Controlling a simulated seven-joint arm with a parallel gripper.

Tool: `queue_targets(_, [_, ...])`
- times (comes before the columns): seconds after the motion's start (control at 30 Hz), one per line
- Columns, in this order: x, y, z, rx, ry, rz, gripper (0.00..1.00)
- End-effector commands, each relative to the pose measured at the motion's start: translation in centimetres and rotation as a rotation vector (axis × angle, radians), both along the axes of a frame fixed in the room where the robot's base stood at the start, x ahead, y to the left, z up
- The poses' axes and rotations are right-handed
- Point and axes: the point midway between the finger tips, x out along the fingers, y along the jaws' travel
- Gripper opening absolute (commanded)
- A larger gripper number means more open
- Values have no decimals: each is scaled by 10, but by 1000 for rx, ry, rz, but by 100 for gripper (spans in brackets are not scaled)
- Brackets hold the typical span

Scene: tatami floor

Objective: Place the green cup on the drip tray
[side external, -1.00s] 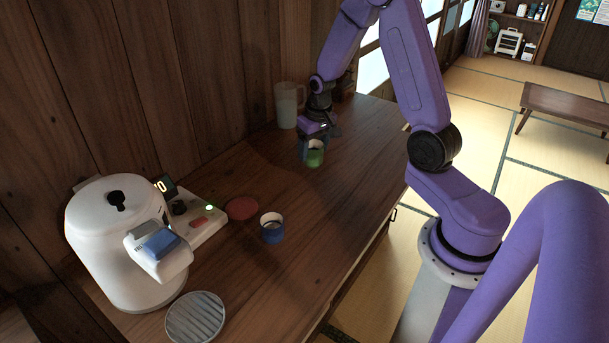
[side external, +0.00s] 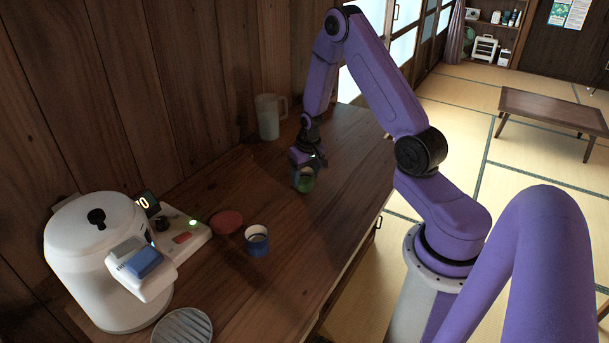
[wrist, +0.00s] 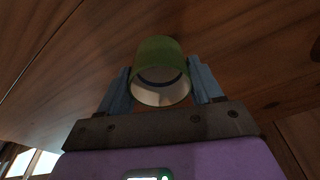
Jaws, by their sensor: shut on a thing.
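The green cup (side external: 305,183) is at my gripper on the wooden counter, to the right of the coffee machine. In the wrist view the green cup (wrist: 160,62) sits between the two blue-grey fingers of my gripper (wrist: 162,85), its open rim facing the camera. My gripper (side external: 303,168) is shut on it. In the side view I cannot tell whether the cup's base touches the counter. The drip tray (side external: 182,327), a round grey ribbed disc, lies at the bottom left in front of the coffee machine, far from my gripper.
The white coffee machine (side external: 90,260) stands at the left. A clear pitcher (side external: 268,118) stands by the wall. The counter's right front is clear.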

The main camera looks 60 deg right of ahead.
Motion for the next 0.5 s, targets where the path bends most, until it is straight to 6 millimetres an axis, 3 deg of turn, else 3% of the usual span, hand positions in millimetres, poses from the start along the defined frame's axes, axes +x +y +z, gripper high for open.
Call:
queue_targets(0.4, [0, 0, -5, 0, 0, 0, 33])
queue_targets(0.43, [0, 0, -5, 0, 0, 0, 68])
queue_targets(0.5, [0, 0, -4, 0, -1, 0, 91])
